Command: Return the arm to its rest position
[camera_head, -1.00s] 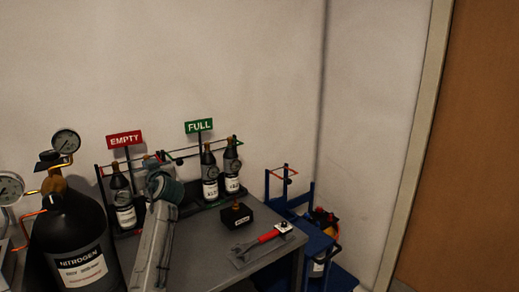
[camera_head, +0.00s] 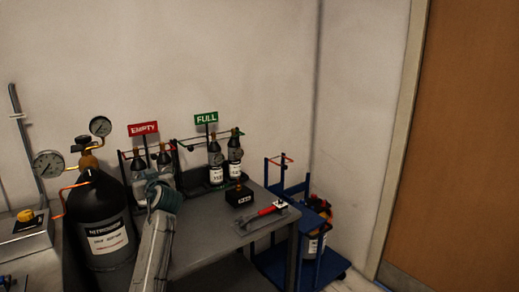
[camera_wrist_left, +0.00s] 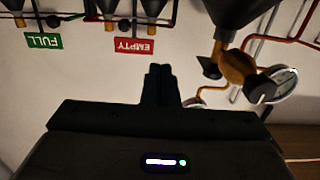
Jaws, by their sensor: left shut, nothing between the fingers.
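My left arm (camera_head: 153,245) rises from the bottom of the head view in front of the table. Its round teal and grey joint (camera_head: 162,192) is near the rack under the EMPTY sign; the gripper itself cannot be made out there. In the left wrist view my left gripper (camera_wrist_left: 160,72) is shut and empty, its dark fingers together before the bare wall. That view is upside down, with the EMPTY sign (camera_wrist_left: 134,45) and FULL sign (camera_wrist_left: 43,41) near the top. My right gripper is not in view.
A black nitrogen cylinder (camera_head: 104,238) with gauges stands left of the arm. Bottles stand in racks under the EMPTY (camera_head: 143,129) and FULL (camera_head: 206,118) signs. The table holds a black box (camera_head: 239,197) and a red-handled tool (camera_head: 265,213). A blue cart (camera_head: 275,265) stands at right.

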